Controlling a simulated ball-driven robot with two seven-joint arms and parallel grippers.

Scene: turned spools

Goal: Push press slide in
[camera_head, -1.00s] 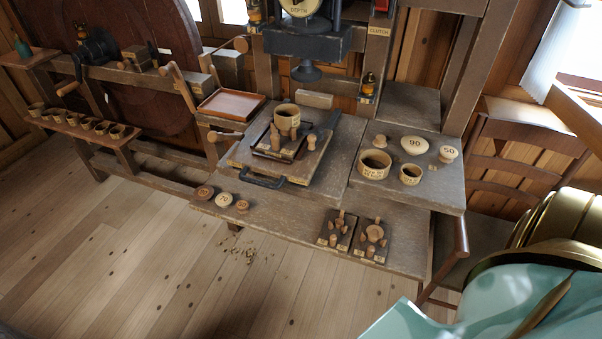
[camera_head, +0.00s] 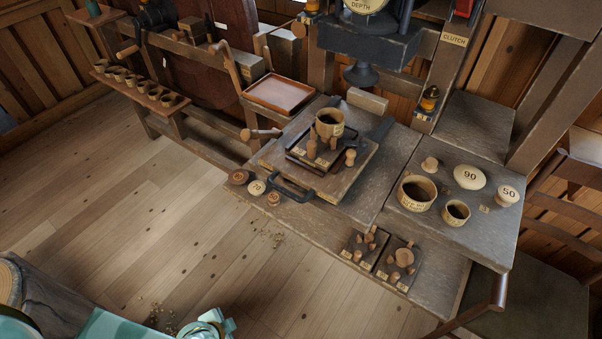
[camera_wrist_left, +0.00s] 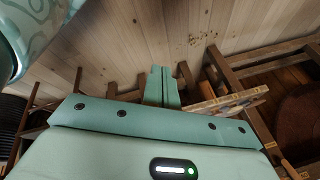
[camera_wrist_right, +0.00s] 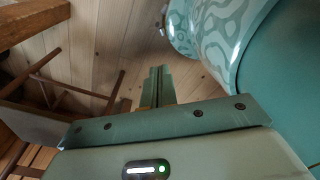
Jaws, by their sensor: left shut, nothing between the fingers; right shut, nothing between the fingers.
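The press slide (camera_head: 334,191) is a wooden board with a black loop handle (camera_head: 290,193) at its near edge. It lies on the grey bench, in front of the press head (camera_head: 368,43) and its dark ram (camera_head: 361,76). On it are a dark tray, a wooden ring cup (camera_head: 329,124) and several pegs. My left gripper (camera_wrist_left: 160,70) is shut and empty above the plank floor in the left wrist view. My right gripper (camera_wrist_right: 160,70) is shut and empty in the right wrist view. Neither touches the slide. Teal parts of mine show at the head view's lower left.
A red-brown tray (camera_head: 281,95) stands left of the slide. Discs (camera_head: 257,188) lie at the bench's front left, small peg boards (camera_head: 399,264) at its front right. Cups and knobs stand on the right shelf (camera_head: 430,225). The floor in front is clear apart from shavings.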

